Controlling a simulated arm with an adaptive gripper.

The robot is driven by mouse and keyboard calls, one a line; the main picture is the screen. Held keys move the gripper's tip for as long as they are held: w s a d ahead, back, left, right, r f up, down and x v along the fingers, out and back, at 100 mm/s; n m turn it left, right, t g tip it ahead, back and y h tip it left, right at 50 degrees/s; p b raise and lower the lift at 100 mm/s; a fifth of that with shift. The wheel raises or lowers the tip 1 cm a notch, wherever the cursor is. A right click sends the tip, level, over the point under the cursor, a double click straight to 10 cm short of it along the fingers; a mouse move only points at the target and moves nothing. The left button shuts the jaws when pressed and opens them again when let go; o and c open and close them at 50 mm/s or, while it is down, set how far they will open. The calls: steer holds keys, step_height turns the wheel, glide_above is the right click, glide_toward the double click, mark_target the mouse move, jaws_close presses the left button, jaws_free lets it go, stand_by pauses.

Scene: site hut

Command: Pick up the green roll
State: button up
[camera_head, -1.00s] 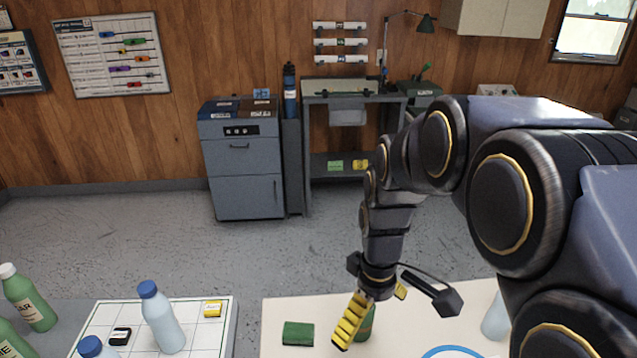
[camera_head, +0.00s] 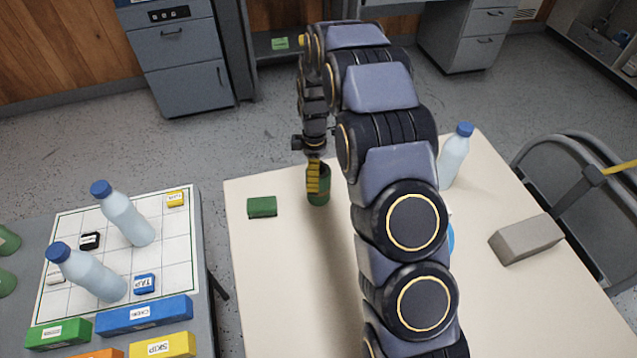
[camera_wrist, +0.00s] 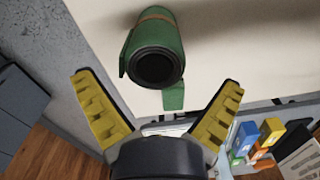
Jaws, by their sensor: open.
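The green roll (camera_head: 319,191) stands on the cream table (camera_head: 262,286), partly hidden behind my gripper (camera_head: 313,180) in the head view. In the wrist view the green roll (camera_wrist: 155,52) has a dark hollow end and a brown band, with a loose flap at its edge. My gripper (camera_wrist: 158,108) is open, its yellow fingers spread wide. The roll lies just beyond the fingertips, roughly centred between them, and nothing is held. I cannot tell from the head view whether a finger touches it.
A green block (camera_head: 262,207) lies left of the roll. A blue-capped bottle (camera_head: 454,158) and a grey block (camera_head: 526,239) are to the right. A gridded board (camera_head: 178,256) with bottles and small blocks is on the left table. A blue round thing is mostly hidden behind my arm.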

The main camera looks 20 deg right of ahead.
steer(key=f, duration=0.4)
steer(key=shift+w+d+f, duration=0.15)
steer(key=shift+d+f, duration=0.15)
steer(key=shift+d, duration=0.1)
steer(key=c, duration=1.1)
steer(key=shift+c, duration=0.2)
steer(key=shift+r, duration=0.15)
